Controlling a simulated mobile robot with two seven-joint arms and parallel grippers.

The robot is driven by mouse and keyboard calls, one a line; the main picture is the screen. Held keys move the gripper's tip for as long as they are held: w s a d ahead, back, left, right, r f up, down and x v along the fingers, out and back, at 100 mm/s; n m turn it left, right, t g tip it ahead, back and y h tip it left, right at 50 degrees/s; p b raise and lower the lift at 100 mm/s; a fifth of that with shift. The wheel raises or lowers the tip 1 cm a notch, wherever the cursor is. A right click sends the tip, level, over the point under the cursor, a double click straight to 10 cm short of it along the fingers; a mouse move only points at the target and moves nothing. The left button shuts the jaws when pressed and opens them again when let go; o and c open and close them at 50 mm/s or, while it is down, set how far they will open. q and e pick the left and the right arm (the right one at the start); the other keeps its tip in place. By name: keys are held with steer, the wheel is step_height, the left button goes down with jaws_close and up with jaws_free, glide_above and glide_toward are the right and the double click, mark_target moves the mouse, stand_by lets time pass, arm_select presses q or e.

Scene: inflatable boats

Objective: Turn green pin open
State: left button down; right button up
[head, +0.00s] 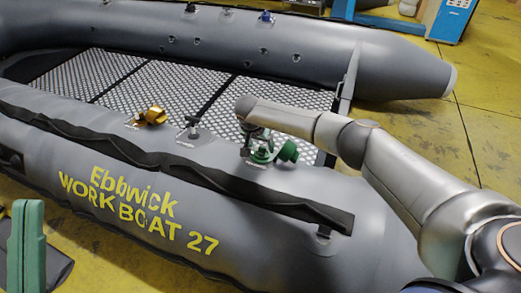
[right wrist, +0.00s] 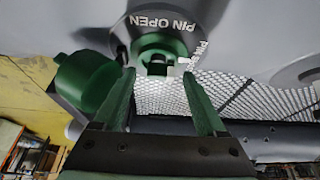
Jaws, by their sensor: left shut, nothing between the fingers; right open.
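The green valve (head: 263,154) sits on top of the grey boat's near tube, with a green cap (head: 288,151) beside it. In the right wrist view the green pin (right wrist: 157,56) is in the middle of a dark ring (right wrist: 203,14) marked "PIN OPEN". A second "PIN" marking is partly hidden. My right gripper (right wrist: 160,76) is open, its two green fingers on either side of the pin's lower edge; I cannot tell if they touch it. The green cap (right wrist: 90,80) is left of the fingers. My left gripper (head: 26,210) is shut and empty at lower left.
A gold valve cap (head: 152,116) and a small grey fitting (head: 188,126) stand along the same tube (head: 330,200). A black strap (head: 150,158) runs along its side. Mesh flooring (head: 150,82) lies behind. The yellow floor (head: 490,120) is open at right.

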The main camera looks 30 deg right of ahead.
steer(key=shift+d+f, duration=0.1)
steer(key=shift+f, duration=0.1)
jaws_close()
stand_by(0.6)
